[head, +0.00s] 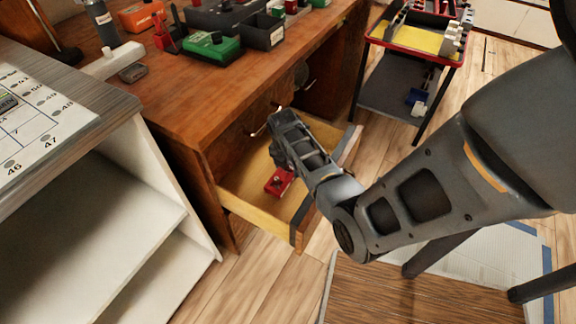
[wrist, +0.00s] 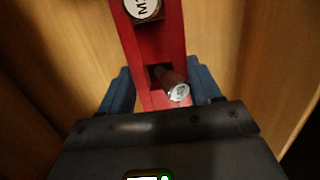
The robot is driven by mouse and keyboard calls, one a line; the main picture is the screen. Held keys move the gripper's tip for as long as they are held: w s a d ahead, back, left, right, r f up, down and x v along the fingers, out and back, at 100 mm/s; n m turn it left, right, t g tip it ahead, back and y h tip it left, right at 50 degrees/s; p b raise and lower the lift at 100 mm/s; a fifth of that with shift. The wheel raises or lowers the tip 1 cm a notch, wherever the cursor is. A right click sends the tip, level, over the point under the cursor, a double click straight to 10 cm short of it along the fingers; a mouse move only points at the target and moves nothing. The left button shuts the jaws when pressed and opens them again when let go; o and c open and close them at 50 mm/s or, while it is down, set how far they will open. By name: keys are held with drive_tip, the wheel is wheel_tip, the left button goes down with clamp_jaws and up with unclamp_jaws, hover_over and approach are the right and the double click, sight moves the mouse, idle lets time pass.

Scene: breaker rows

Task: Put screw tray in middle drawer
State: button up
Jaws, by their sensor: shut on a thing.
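The red screw tray (head: 280,182) is inside the outline of an open wooden drawer (head: 242,207) under the workbench. In the wrist view the narrow red tray (wrist: 172,45) holds small round-topped pieces with printed labels. My gripper (wrist: 160,88) is shut on the tray, with a blue finger on each side of it. In the head view my arm hides most of the gripper and part of the drawer. I cannot tell whether the tray touches the drawer floor.
A drawer handle (head: 268,120) shows on the bench front above the open drawer. Green and dark bins stand on the workbench (head: 165,85). A white shelf unit (head: 120,210) is at left. A small cart (head: 400,95) stands at back right.

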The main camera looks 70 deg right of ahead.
drive_tip(key=shift+f, duration=0.4)
drive_tip(key=o, duration=1.2)
drive_tip(key=shift+r, duration=0.1)
drive_tip(key=r+p, duration=0.1)
drive_tip(key=r, duration=0.3)
drive_tip(key=a+r+p, duration=0.1)
drive_tip(key=r, duration=0.3)
drive_tip(key=r+p, duration=0.1)
drive_tip(key=r, duration=0.4)
drive_tip(key=shift+w+a, duration=0.2)
